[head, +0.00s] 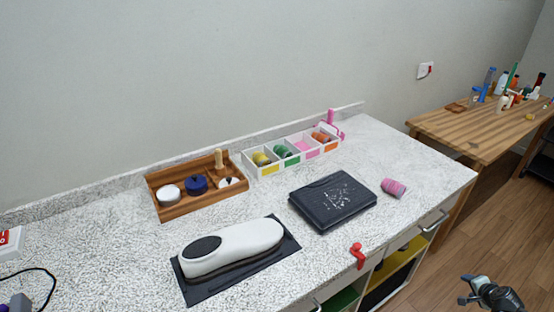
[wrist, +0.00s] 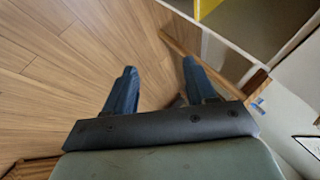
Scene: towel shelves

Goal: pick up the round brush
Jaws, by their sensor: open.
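A wooden tray (head: 168,213) stands on the speckled counter near the wall. It holds a white round item (head: 168,192), a dark blue round item (head: 196,184) with a white knob, and a pale wooden peg-like piece (head: 219,160) beside a white round item (head: 229,182). I cannot tell which of these, if any, is the round brush. A pink cylinder (head: 394,188) lies on the counter's right part. My gripper (head: 466,290) is at the lower right in the head view, off the counter and over the floor. In the wrist view its fingers (wrist: 159,68) are apart, with nothing between them.
A white divided box (head: 268,174) with coloured items stands behind a dark flat case (head: 333,202). A white shoe-like object (head: 235,249) lies on a dark mat (head: 193,293). A red clip (head: 357,254) is at the front edge. A wooden table (head: 470,138) with bottles is right.

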